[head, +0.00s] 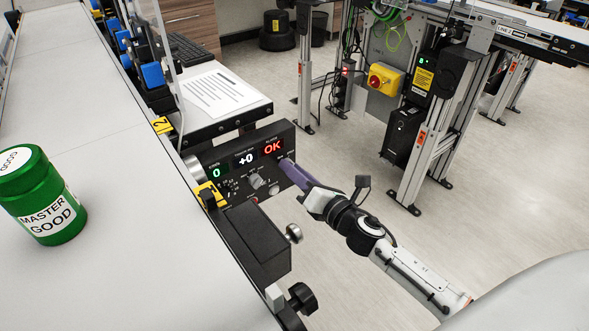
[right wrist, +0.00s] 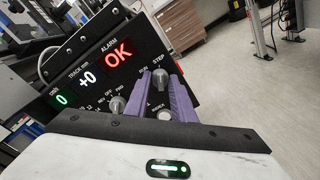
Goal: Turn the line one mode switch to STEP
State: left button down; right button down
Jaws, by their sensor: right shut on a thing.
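The control panel (head: 240,160) is dark, with lit displays reading 0, +0 and a red OK. My right gripper (head: 286,163) reaches its right part with purple fingers. In the right wrist view the right gripper (right wrist: 164,82) is shut on the mode switch knob (right wrist: 160,78), just below the RUN and STEP labels. The fingers hide much of the knob, and I cannot tell which label it points to. A second grey knob (right wrist: 117,104) is left of the fingers, by OFF and FWD labels. A pale round button (right wrist: 164,115) lies below the held knob. My left gripper is not in view.
A belt conveyor (head: 100,130) runs along the left, carrying a green MASTER GOOD jar (head: 42,205). A black box (head: 255,240) with knobs sits in front of the panel. A yellow emergency-stop box (head: 385,79) is on the stand behind. The floor right of the panel is clear.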

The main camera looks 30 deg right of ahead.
dwell(0.4)
jog(key=c, duration=1.5)
grip_release()
jog(key=shift+s, duration=0.1)
jog(key=s, duration=0.6)
jog(key=s+d, duration=0.1)
jog(key=s, duration=0.3)
jog(key=shift+r, duration=0.3)
